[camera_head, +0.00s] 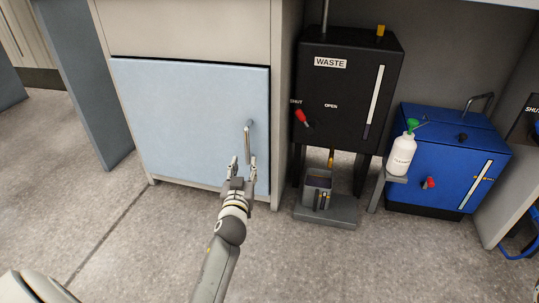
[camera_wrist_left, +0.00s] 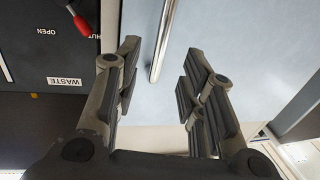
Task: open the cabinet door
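The cabinet door (camera_head: 185,120) is a light blue panel that looks closed, flush in its pale cabinet. It has a vertical silver bar handle (camera_head: 248,143) near its right edge. My left gripper (camera_head: 245,165) is open at the lower part of the handle. In the left wrist view, the door (camera_wrist_left: 225,35) fills the background and the handle (camera_wrist_left: 160,42) shows in the gap between the spread fingers of my left gripper (camera_wrist_left: 160,85). The fingers do not close on the handle; its exact depth between them is hard to tell. My right gripper is not in view.
Right of the cabinet stands a black waste unit (camera_head: 345,85) with a red lever and a grey base on the floor. Further right are a white bottle (camera_head: 401,155) on a small stand and a blue box (camera_head: 450,160). The floor (camera_head: 110,220) in front and left is clear.

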